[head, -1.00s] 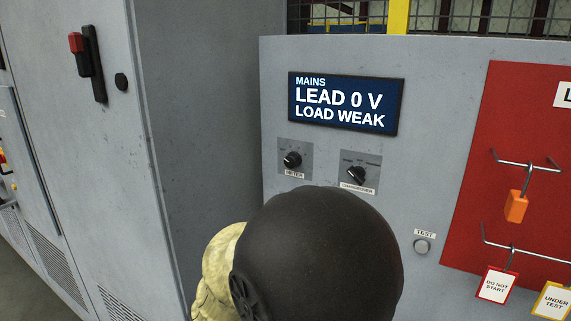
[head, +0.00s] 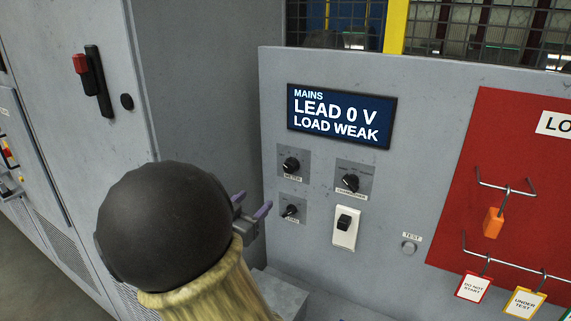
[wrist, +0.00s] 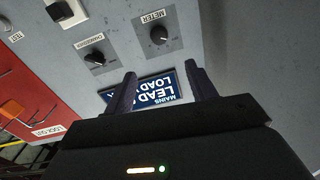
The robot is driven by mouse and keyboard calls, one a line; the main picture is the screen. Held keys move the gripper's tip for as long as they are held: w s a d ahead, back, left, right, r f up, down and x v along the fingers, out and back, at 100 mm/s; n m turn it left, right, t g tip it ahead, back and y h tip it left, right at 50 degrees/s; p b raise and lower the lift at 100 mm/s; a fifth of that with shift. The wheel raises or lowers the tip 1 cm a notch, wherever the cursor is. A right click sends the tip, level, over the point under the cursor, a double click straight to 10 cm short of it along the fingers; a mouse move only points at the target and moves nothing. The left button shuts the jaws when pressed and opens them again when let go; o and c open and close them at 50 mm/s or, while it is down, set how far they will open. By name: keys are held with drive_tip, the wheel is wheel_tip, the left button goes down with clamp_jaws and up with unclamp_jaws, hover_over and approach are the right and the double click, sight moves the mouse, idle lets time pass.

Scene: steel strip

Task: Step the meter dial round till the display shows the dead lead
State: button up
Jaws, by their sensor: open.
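The meter dial (head: 291,164) is a black knob on a small grey plate labelled METER, below the display at its left. It also shows in the wrist view (wrist: 159,35). The dark blue display (head: 339,116) reads "MAINS LEAD 0 V LOAD WEAK"; it appears upside down in the wrist view (wrist: 155,91), partly hidden by my fingers. My gripper (head: 251,205) is open and empty, left of and below the meter dial, apart from it. In the wrist view its two fingers (wrist: 160,72) stand wide apart, with the dial beyond them.
The changeover dial (head: 350,182) is right of the meter dial; another small dial (head: 290,211) sits below it. A black switch on a white plate (head: 345,224) and a TEST button (head: 409,247) are lower right. A red lockout board (head: 515,190) holds tags. A grey cabinet (head: 200,90) stands left.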

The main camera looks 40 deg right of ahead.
sight(288, 168)
drive_tip(key=shift+d, duration=0.1)
drive_tip(key=p+x, duration=0.5)
drive_tip(key=x, duration=1.2)
drive_tip(key=shift+w+d, duration=0.1)
drive_tip(key=shift+d, duration=0.1)
drive_tip(key=c, duration=1)
